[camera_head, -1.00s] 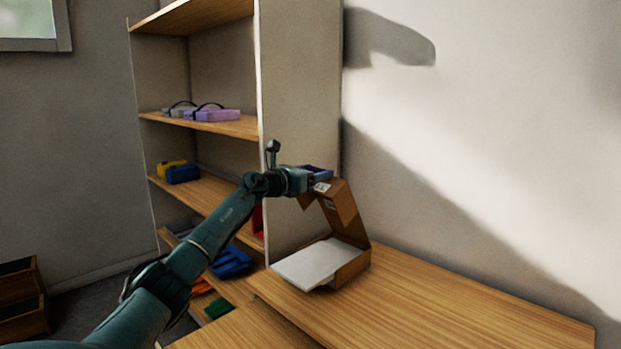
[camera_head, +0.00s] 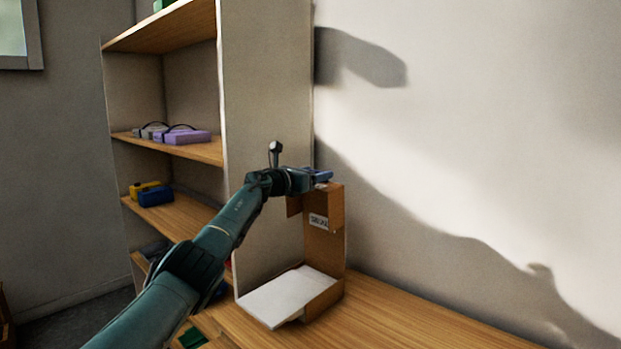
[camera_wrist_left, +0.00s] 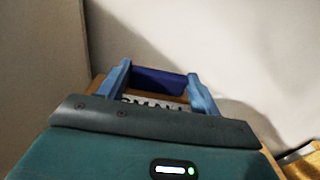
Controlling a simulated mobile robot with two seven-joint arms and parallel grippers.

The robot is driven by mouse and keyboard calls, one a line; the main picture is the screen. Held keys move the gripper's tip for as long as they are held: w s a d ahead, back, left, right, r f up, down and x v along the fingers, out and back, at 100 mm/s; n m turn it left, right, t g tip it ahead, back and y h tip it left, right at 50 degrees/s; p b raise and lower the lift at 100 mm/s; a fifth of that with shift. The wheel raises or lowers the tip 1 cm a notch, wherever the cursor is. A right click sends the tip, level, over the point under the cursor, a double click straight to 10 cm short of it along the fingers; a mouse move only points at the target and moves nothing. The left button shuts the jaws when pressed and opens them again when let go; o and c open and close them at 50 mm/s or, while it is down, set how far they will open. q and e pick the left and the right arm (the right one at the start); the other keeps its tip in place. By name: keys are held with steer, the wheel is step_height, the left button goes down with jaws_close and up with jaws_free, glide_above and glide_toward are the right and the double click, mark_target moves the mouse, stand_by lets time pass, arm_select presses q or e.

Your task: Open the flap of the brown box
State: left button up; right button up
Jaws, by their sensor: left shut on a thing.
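The brown box (camera_head: 322,300) stands on the wooden table against the side of the shelf. Its flap (camera_head: 335,215) is raised and stands about upright, with a white label on it; a shorter piece folds over near the top. My left gripper (camera_head: 322,176) is at the flap's top edge, shut on the flap. In the left wrist view the blue fingers (camera_wrist_left: 160,88) stand apart with brown cardboard (camera_wrist_left: 150,98) and part of its printed lettering between them. My right gripper is not in view.
A tall shelf (camera_head: 265,120) stands left of the box, with purple (camera_head: 187,136), yellow (camera_head: 145,187) and blue (camera_head: 156,197) items on it. The white wall is close behind the box. The table (camera_head: 400,318) is clear to the right.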

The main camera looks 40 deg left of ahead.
arm_select(q)
steer(key=shift+w+d+r, duration=0.1)
steer(key=shift+w+r, duration=0.35)
steer(key=shift+w, duration=0.15)
steer(key=o, duration=1.2)
steer(key=shift+d, duration=0.1)
steer(key=shift+o, duration=0.9)
steer(key=shift+f, duration=0.2)
steer(key=shift+s, duration=0.15)
steer(key=shift+s+a, duration=0.45)
steer(key=s+b, duration=0.3)
steer(key=s, duration=0.9)
steer(key=shift+a, duration=0.15)
